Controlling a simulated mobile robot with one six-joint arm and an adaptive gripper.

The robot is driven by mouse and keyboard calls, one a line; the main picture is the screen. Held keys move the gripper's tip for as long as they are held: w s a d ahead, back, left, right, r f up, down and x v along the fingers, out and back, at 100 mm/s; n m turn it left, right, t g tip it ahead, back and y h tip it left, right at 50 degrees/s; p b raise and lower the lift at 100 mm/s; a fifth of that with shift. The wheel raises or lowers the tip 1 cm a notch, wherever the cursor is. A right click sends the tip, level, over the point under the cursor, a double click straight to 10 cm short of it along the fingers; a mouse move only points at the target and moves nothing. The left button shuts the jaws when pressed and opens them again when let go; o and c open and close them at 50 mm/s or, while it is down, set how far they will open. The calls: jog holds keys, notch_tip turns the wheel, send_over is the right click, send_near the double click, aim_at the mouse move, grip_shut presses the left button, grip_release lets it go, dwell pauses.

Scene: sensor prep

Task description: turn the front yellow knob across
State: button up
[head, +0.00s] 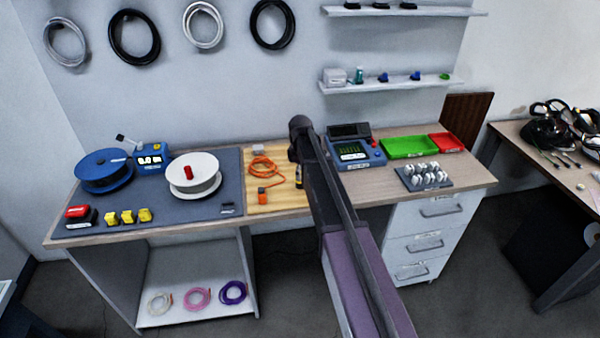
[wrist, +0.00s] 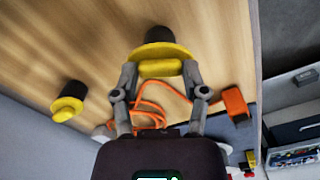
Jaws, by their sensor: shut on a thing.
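The front yellow knob (wrist: 160,67) shows in the wrist view with a round yellow skirt, a raised bar and a black body behind it. My gripper (wrist: 159,72) has its fingers at the two ends of the bar, shut on it. The bar lies level across that picture. A second yellow knob (wrist: 68,107) on a black body stands apart to the left, untouched.
An orange cable (wrist: 150,103) lies loosely coiled close to my fingers, with an orange block (wrist: 236,103) beside it. The wooden board (head: 280,203) is bare near its front edge. A blue meter (head: 352,153) and green tray (head: 408,146) stand right of my arm.

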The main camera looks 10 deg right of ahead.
jog(key=m, duration=1.2)
jog(key=shift+s, duration=0.1)
jog(key=shift+m, duration=0.3)
jog(key=o, duration=1.2)
jog(key=shift+c, duration=0.2)
